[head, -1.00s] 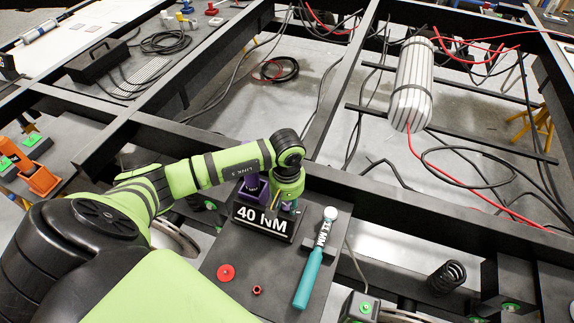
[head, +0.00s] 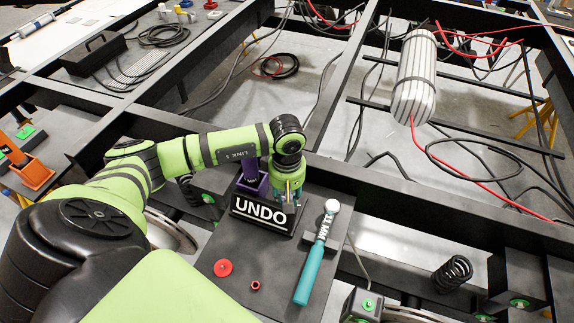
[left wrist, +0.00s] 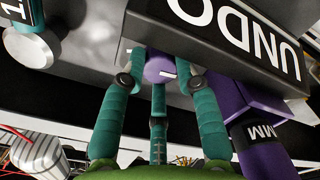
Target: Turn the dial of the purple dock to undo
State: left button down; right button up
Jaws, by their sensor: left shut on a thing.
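The purple dock (head: 262,218) is a dark block on the small black table, and its front label reads UNDO. The label also shows upside down in the left wrist view (left wrist: 225,45). A purple piece marked MM (head: 252,180) stands in the dock's purple socket, left of my gripper. My left gripper (head: 288,195) reaches down at the dock's right end. In the left wrist view its teal fingers (left wrist: 162,75) are shut around the round purple dial (left wrist: 160,68), which carries a white mark. My right gripper is in neither view.
A black chassis beam (head: 400,203) runs behind the table.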

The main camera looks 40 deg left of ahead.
pick_arm(q)
jog(key=c, duration=1.2)
grip_release()
